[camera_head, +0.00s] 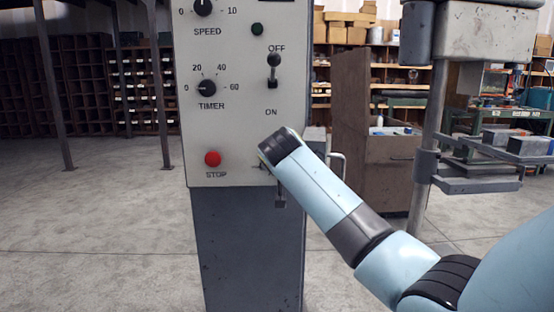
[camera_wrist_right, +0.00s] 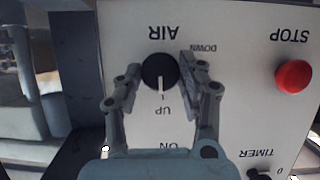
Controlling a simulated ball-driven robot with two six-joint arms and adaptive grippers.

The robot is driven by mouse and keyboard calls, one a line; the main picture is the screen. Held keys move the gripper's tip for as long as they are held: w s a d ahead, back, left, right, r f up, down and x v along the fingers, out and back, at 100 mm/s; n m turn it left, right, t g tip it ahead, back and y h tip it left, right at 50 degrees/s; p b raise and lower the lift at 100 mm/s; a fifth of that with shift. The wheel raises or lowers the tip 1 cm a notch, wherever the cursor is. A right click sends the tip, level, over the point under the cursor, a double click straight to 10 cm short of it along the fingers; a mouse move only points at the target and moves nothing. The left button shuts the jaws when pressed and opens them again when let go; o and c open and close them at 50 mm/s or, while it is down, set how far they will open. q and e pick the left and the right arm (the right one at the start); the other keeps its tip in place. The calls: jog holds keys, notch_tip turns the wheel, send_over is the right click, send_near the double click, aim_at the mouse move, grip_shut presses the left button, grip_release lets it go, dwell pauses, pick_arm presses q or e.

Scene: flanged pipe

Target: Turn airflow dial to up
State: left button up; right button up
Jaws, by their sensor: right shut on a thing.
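The airflow dial (camera_wrist_right: 158,72) is a round black knob with a white pointer line, under the label AIR in the right wrist view, which is upside down. Its pointer line is turned toward the word UP; DOWN is printed on the other side. My right gripper (camera_wrist_right: 160,76) has its two fingers on either side of the dial and is shut on it. In the head view my right arm (camera_head: 310,180) reaches to the lower right of the panel and hides the dial and fingers. My left gripper is not in view.
The grey control panel (camera_head: 225,130) carries a red STOP button (camera_head: 212,159), a TIMER knob (camera_head: 207,88), a SPEED knob (camera_head: 203,7) and an ON/OFF lever (camera_head: 273,70). A pole-mounted machine (camera_head: 428,150) stands right. Open floor (camera_head: 90,230) lies left.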

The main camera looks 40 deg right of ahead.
jog(key=shift+s+f, duration=0.1)
jog(key=shift+f, duration=0.1)
dwell(0.3)
jog(key=o, duration=1.2)
jog(key=shift+a+r, duration=0.1)
notch_tip(320, 180, up, 10)
